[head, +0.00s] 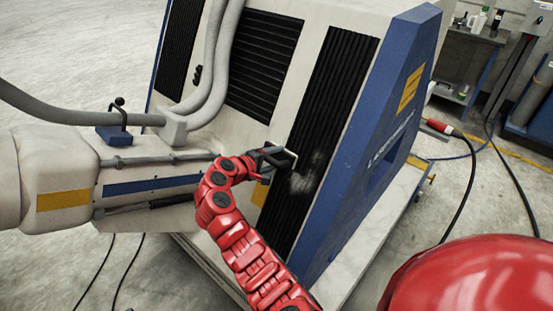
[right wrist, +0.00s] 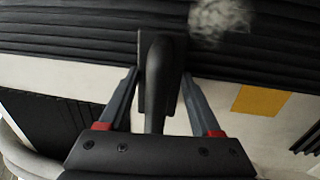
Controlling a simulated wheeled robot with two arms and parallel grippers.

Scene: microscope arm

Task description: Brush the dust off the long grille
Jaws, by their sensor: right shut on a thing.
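The long grille (head: 335,95) is a tall black slatted panel on the cream machine, beside its blue edge. Pale dust (head: 303,183) lies in patches on its lower middle part. The dust also shows at the top of the right wrist view (right wrist: 220,18). My right gripper (head: 272,158) is at the grille's left edge, just left of the dust. It is shut on a dark brush (right wrist: 157,75), whose handle stands between the fingers. The brush head lies over the slats beside the dust; whether the bristles touch is unclear. My left gripper is not in view.
Two more black grilles (head: 263,65) are on the machine to the left. Grey hoses (head: 213,60) and a thick cream arm (head: 50,165) with a blue stripe fill the left side. A bench with bottles (head: 470,50) stands at the back right. Cables lie on the floor.

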